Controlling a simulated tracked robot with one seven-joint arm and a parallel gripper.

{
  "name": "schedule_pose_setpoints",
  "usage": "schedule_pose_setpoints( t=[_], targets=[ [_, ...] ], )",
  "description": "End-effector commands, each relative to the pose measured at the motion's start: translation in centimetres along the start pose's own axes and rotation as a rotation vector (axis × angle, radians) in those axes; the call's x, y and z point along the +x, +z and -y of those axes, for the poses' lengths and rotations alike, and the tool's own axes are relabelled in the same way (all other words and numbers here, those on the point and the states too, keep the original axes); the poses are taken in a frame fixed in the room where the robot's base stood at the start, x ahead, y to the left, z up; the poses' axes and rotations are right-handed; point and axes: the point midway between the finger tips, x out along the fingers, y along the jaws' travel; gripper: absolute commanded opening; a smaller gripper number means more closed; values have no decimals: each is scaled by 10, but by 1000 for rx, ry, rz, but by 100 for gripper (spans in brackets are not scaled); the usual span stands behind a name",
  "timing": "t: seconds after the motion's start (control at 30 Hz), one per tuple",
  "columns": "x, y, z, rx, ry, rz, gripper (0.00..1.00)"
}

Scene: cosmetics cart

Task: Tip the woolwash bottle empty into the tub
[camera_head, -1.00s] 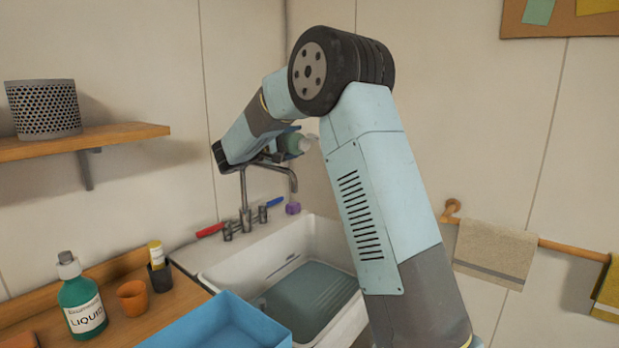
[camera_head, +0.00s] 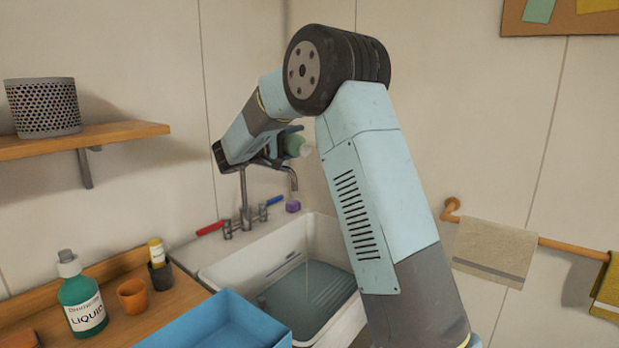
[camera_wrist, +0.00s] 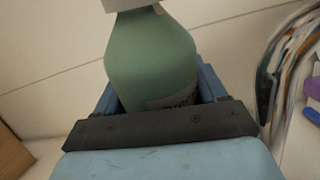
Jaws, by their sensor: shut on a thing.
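The held bottle (camera_head: 294,144) is green with a pale cap or neck end. My gripper (camera_wrist: 158,92) is shut around its body, one finger on each side. In the wrist view the bottle (camera_wrist: 150,58) fills the middle, its pale top cut off by the frame edge and its dark label partly hidden by the gripper. In the head view it lies tilted, pale end to the right and slightly down, high above the sink area near the tap. A white tub-like basin (camera_head: 212,275) below holds a teal-grey area. I cannot tell whether liquid leaves the bottle.
A tap with red and blue handles (camera_head: 246,222) stands behind the basin, beside a purple block (camera_head: 292,206). A blue tray (camera_head: 190,325) is in front. Another green bottle (camera_head: 80,300), an orange cup (camera_head: 132,295) and a dark cup (camera_head: 160,279) stand left. A towel rail (camera_head: 545,243) is right.

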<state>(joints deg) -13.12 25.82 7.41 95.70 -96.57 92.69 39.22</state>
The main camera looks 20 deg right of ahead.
Motion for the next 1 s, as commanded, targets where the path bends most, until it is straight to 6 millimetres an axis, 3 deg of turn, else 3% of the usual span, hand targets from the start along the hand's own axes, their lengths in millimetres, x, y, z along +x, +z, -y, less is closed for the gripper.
schedule_pose_setpoints(
  t=[0.63, 1.0],
  targets=[
    [0, 5, 2, 145, 1, 10, 38],
    [1, 9, -7, 258, 2, 18, 38]
  ],
)
